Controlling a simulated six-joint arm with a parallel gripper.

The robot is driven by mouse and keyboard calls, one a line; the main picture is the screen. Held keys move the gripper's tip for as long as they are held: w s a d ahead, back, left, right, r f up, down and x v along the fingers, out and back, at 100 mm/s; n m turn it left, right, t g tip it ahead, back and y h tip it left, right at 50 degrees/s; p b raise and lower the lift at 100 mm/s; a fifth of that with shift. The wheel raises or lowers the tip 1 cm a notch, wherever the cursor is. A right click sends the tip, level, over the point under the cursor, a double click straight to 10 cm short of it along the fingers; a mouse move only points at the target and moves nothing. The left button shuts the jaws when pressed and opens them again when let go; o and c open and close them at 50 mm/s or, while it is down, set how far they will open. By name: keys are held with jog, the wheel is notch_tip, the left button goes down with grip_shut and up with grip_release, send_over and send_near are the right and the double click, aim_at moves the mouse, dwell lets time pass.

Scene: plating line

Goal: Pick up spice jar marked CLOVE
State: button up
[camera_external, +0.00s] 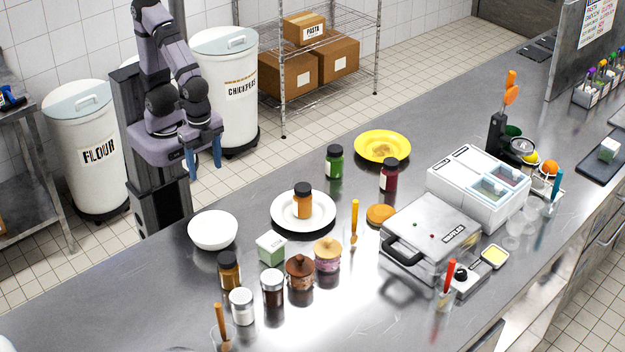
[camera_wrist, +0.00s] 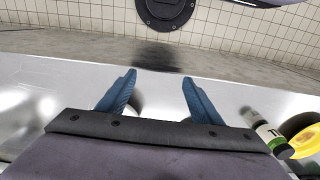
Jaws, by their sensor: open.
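Several spice jars stand on the steel counter in the external view, and I cannot read CLOVE on any of them. An orange jar with a black lid (camera_external: 303,203) stands on a white plate (camera_external: 280,222). A green jar (camera_external: 335,164) and a dark red jar (camera_external: 389,177) stand behind it. An amber jar (camera_external: 229,273), a silver-lidded dark jar (camera_external: 272,290) and a white jar (camera_external: 241,308) stand at front left. My gripper (camera_external: 204,168) is open and empty, raised near the counter's back edge, apart from all jars. Its blue fingers also show in the wrist view (camera_wrist: 159,78).
A white bowl (camera_external: 213,231), a pale green box (camera_external: 272,249), two lidded pots (camera_external: 300,272) and a yellow plate (camera_external: 363,140) share the counter. A press (camera_external: 432,232) and a white-lidded container unit (camera_external: 465,187) stand right.

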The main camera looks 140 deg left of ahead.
aim_at(226, 253)
jog(key=w+m+t+b, duration=0.2)
jog(key=w+t, duration=0.6)
jog(key=w, duration=1.4)
jog(key=w+d+m+t+h, duration=0.1)
jog(key=w+d+h, duration=0.1)
jog(key=d, duration=0.2)
jog(key=w+d+f+m+t+h+b, duration=0.1)
jog(key=w+d+m+h, duration=0.1)
jog(key=d, duration=0.3)
jog(key=w+d+f+m+t+h, duration=0.1)
jog(key=w+d+h, duration=0.2)
jog(key=d, duration=0.1)
jog(key=shift+w+d+f+m+b, duration=0.15)
jog(key=shift+w+d+m+b, duration=0.15)
jog(key=shift+d+b, duration=0.1)
jog(key=shift+f, duration=0.4)
jog(key=shift+h, duration=0.3)
jog(key=shift+w, duration=0.1)
